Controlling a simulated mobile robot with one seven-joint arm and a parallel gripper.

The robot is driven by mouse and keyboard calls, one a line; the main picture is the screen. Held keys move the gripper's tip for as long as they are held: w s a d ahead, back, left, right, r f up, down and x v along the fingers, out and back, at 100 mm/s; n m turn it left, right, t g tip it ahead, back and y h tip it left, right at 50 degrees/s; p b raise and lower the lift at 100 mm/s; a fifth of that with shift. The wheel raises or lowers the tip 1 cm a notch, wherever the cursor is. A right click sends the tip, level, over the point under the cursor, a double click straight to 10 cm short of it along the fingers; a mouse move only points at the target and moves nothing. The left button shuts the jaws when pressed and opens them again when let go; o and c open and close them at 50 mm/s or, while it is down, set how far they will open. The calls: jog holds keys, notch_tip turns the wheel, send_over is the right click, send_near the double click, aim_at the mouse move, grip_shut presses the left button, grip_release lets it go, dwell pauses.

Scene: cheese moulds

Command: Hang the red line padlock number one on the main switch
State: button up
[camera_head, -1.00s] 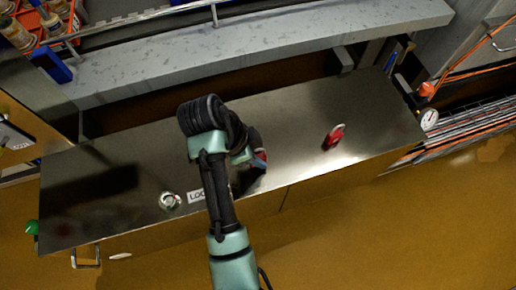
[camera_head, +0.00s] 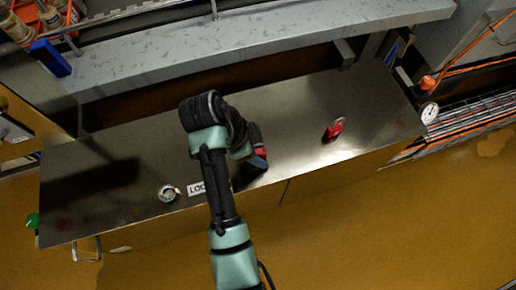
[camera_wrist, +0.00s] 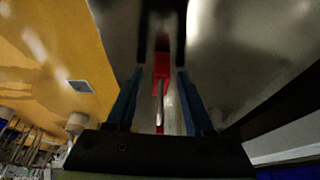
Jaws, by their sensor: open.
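My gripper (camera_wrist: 161,100) is open, with a blue finger on each side of a red piece (camera_wrist: 161,66) that has a bright metal rod. This looks like the red padlock; its number cannot be read. Whether the fingers touch it is unclear. In the head view my gripper (camera_head: 258,158) is close to the steel front, largely behind my arm, with some red beside its blue fingertip. A red handle-like part (camera_head: 334,130) on the steel front, right of my gripper, looks like the main switch. It stands apart from my gripper.
A grey ledge (camera_head: 260,50) runs above. A gauge (camera_head: 429,113) and orange cables are at right. The steel between my gripper and the red handle is clear.

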jog(key=shift+f+b, duration=0.15)
jog(key=shift+b, duration=0.4)
jog(key=p+v, duration=1)
jog(key=v, duration=0.3)
jog(key=shift+s+a, duration=0.25)
jog(key=shift+a, duration=0.05)
